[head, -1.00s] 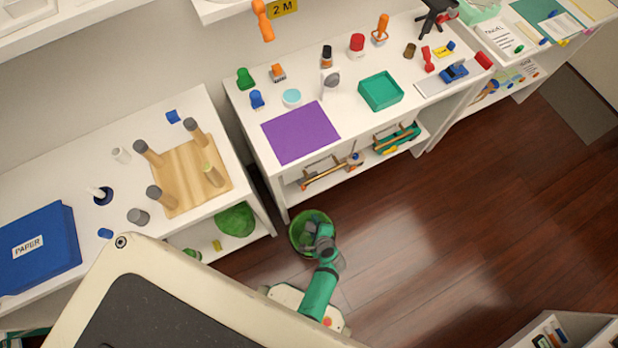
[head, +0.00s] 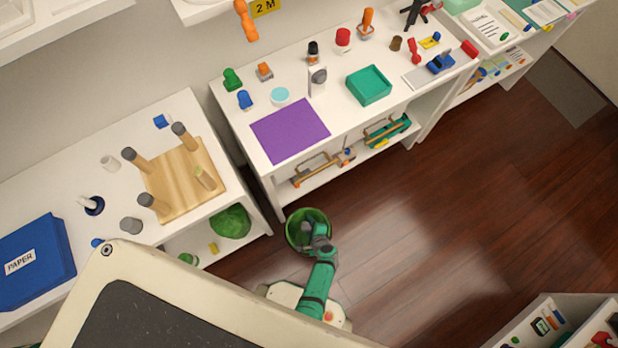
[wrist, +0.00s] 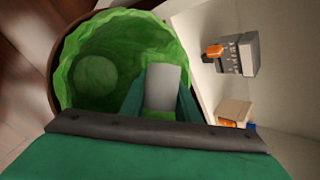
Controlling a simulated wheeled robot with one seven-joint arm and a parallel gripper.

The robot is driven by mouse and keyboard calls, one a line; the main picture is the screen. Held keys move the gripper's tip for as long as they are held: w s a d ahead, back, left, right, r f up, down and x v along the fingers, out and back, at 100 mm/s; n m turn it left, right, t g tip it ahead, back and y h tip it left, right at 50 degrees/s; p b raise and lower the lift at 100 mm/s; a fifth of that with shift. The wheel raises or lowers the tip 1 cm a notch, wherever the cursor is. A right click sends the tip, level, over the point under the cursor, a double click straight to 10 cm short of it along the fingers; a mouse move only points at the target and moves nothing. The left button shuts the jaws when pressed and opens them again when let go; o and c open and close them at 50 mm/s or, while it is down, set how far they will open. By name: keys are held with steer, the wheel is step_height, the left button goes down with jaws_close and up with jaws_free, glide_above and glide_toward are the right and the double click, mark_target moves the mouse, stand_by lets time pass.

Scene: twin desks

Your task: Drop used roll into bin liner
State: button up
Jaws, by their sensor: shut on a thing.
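The bin with its green liner (head: 293,233) stands on the floor in front of the gap between the two desks. The liner (wrist: 80,50) fills the left and middle of the wrist view, its open mouth facing my camera. My gripper (wrist: 163,82) is over the bin's mouth, shut on a light grey roll (wrist: 163,90), with one green finger on each side of it. The roll's lower end is hidden by my gripper. In the head view my gripper (head: 310,232) shows at the bin's right side, and the roll cannot be made out there.
The right desk holds a purple mat (head: 290,131) and a green tray (head: 369,86). Open wooden floor (head: 450,220) lies to the right.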

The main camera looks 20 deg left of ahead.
steer(key=shift+d+f, duration=0.1)
steer(key=o, duration=1.2)
steer(key=shift+s, duration=0.15)
steer(key=shift+r, duration=3.5)
